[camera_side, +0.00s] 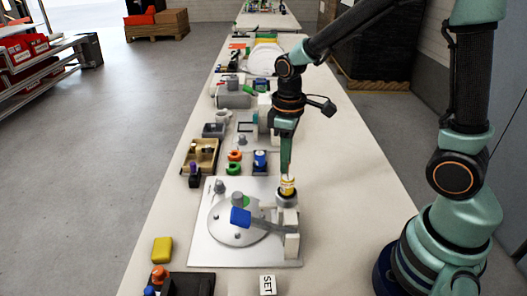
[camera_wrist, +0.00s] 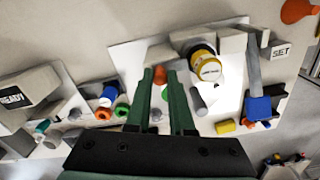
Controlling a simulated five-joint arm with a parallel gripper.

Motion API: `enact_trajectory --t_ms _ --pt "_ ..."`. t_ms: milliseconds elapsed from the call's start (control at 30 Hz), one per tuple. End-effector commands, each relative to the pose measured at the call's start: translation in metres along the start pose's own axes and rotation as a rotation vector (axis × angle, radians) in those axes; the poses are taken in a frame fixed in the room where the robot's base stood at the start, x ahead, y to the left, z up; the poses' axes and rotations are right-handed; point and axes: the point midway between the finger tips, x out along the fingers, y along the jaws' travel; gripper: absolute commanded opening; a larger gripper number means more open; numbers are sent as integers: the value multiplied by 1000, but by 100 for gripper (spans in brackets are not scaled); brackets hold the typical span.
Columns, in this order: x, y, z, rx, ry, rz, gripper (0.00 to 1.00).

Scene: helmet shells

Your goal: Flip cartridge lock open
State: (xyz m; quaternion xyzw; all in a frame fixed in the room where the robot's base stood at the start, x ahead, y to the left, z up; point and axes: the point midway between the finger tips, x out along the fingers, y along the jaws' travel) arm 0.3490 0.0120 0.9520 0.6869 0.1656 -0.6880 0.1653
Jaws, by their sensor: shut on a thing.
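A yellow-banded cartridge (camera_side: 287,186) stands in a grey holder on the white plate (camera_side: 206,251). It also shows in the wrist view (camera_wrist: 209,74), right of my fingers. A grey lever with a blue handle (camera_side: 240,217) lies across the round grey disc (camera_side: 222,233); the blue handle shows at right in the wrist view (camera_wrist: 258,108). My gripper (camera_side: 287,170) points down at the cartridge's top in the side view. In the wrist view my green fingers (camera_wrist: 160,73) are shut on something. A small orange piece (camera_wrist: 160,78) shows between them; whether it is held is unclear.
Pale blocks (camera_side: 292,244) stand beside the lever. A SET block (camera_side: 267,284) and a yellow block (camera_side: 162,249) lie nearer the front. Orange and green rings (camera_side: 234,156) and a blue-topped item (camera_side: 260,160) stand behind the plate. The bench's right side is clear.

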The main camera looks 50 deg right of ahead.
Motion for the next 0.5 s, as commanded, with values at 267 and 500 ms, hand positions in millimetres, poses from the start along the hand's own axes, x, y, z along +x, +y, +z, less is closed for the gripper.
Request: enact_trajectory --t_ms 267,500 --pt "-2 12 -4 4 7 3 0" --pt "-1 12 -4 4 6 3 51"
